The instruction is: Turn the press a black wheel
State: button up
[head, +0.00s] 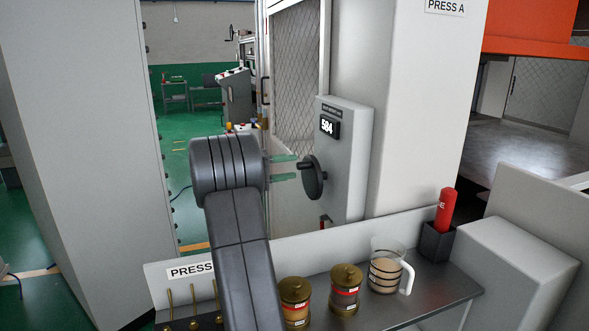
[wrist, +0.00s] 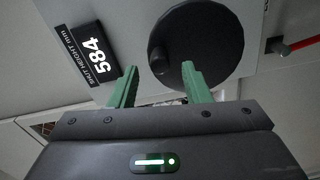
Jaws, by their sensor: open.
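The black wheel (head: 313,178) is mounted on the side of a grey control box (head: 358,150) on the press, with a knob standing out from its face. In the wrist view the wheel (wrist: 212,42) fills the upper middle, and its knob (wrist: 158,60) shows between my green fingertips. My gripper (head: 296,166) is open in front of the wheel; it also shows in the wrist view (wrist: 158,68). The fingers lie on either side of the knob in the picture; I cannot tell whether they touch it. A display (head: 329,127) above the wheel reads 584.
A shelf (head: 430,290) below holds two brass-lidded jars (head: 295,290) (head: 345,278), a glass jug (head: 385,272) and a red cylinder (head: 445,208) in a dark holder. A mesh guard (head: 297,80) stands behind the wheel. A red bar (wrist: 300,43) shows right in the wrist view.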

jog(key=b+v, duration=0.1)
jog(key=v, duration=1)
jog(key=shift+r, duration=0.1)
jog(key=p, duration=0.2)
send_near(311, 178)
jog(key=w+d+r, duration=0.2)
jog(key=d+r, duration=0.2)
jog(key=d, duration=0.1)
jog(key=shift+r, duration=0.1)
jog(key=shift+a, duration=0.15)
